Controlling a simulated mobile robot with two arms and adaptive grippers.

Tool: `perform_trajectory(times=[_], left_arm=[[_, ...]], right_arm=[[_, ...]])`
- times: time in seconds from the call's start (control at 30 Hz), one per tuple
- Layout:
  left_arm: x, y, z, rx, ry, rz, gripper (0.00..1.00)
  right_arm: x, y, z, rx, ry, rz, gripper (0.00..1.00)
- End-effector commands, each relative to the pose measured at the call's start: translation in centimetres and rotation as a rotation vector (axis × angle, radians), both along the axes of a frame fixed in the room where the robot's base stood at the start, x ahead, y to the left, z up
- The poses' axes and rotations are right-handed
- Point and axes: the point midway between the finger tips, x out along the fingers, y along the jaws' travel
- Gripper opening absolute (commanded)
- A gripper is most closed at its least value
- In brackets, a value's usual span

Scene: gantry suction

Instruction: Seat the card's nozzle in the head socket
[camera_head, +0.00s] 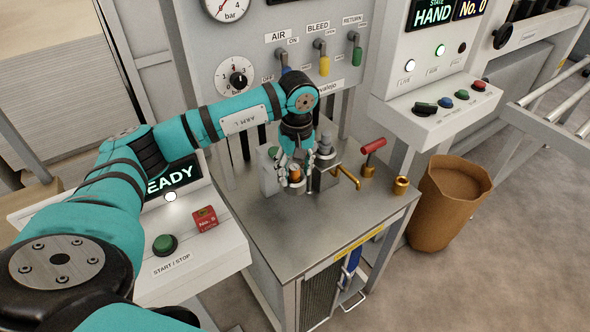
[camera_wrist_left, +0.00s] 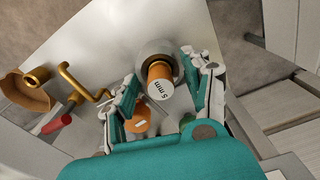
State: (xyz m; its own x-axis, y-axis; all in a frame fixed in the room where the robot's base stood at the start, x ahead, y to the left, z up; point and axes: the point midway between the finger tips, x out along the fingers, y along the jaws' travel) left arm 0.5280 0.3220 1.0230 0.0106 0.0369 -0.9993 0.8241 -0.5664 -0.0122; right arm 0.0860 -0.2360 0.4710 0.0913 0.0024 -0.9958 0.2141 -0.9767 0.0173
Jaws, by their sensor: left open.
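My left gripper (camera_head: 297,163) points down over the steel table, with its fingers apart. In the left wrist view, an orange nozzle marked "5 mm" (camera_wrist_left: 161,88) lies between the open fingers (camera_wrist_left: 166,82). The nozzle's far end meets a round grey metal part (camera_wrist_left: 152,50); I cannot tell whether this is the head socket or how deep the nozzle sits. In the head view the orange nozzle (camera_head: 295,174) shows under the fingers. A second orange piece (camera_wrist_left: 138,122) is partly hidden behind one finger.
Beside the gripper stand a metal cylinder (camera_head: 326,150) and a brass crank (camera_head: 347,176). A red-handled brass fitting (camera_head: 372,147) and a brass cup (camera_head: 401,185) are farther right. The table front (camera_head: 310,225) is clear. A brown bin (camera_head: 445,205) stands right of the table.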

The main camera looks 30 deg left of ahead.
Motion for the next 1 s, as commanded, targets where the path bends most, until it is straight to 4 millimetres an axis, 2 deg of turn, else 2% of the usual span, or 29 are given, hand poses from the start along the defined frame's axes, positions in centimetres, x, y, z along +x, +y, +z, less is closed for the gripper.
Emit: perform_trajectory(times=[0.17, 0.4, 0.53, 0.7, 1.0], left_arm=[[0.1, -0.1, 2.9, -0.001, -0.007, 0.001, 0.50], [0.1, -0.3, 8.1, -0.001, -0.007, 0.000, 0.50], [0.0, -0.4, 10.1, -0.001, -0.005, 0.000, 0.50], [-0.1, -0.4, 11.5, -0.001, -0.003, 0.001, 0.50], [-0.1, -0.4, 11.7, -0.001, -0.002, 0.001, 0.50]], right_arm=[[0.0, 0.1, 0.0, 0.001, 0.000, -0.001, 0.48], [0.0, 0.1, 0.0, 0.001, 0.000, -0.001, 0.48], [0.0, 0.1, 0.0, 0.001, 0.000, -0.001, 0.48], [0.0, 0.1, 0.0, 0.001, 0.000, -0.001, 0.48], [0.0, 0.1, 0.0, 0.001, 0.000, -0.001, 0.48]])
